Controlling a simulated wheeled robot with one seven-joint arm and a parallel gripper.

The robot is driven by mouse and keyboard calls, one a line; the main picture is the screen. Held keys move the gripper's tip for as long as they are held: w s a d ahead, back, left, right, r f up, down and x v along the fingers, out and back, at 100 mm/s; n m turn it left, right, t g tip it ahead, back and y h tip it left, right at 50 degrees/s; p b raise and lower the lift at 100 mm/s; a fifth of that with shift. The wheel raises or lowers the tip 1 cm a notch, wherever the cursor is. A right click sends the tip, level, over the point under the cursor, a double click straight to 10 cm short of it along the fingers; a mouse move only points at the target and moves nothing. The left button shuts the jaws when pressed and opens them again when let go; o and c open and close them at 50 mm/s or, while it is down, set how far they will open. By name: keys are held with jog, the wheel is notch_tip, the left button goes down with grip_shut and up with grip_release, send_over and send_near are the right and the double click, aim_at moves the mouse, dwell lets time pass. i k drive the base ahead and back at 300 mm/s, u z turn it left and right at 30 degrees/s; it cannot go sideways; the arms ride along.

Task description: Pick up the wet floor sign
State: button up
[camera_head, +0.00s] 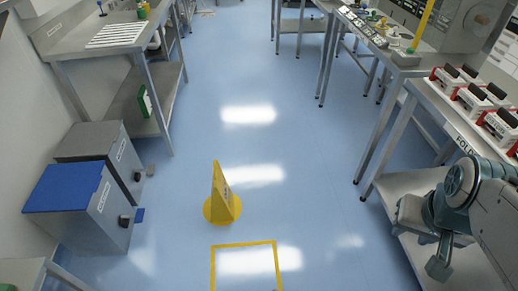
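The yellow wet floor sign (223,197) stands upright on the blue floor, near the middle of the view. It has a pointed top, a rounded base and some dark marking on its right face. My arm comes in at the lower right, well to the right of the sign and apart from it. My gripper (439,264) seems to be the grey end pointing down, in front of the right-hand bench's lower shelf. Its fingers are too small and unclear to tell whether they are open or shut.
Yellow tape (244,245) marks a square on the floor just nearer than the sign. Two bins, one with a blue lid (66,188), stand at the left. A metal bench (120,48) is at the upper left; another bench (448,118) lines the right. The middle aisle is clear.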

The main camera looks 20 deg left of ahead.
aim_at(222, 196)
jog(key=u, duration=0.05)
jog(key=i, duration=1.7)
jog(key=u, duration=1)
jog(key=i, duration=1)
jog(key=u, duration=1.5)
jog(key=i, duration=0.55)
jog(key=u, duration=0.25)
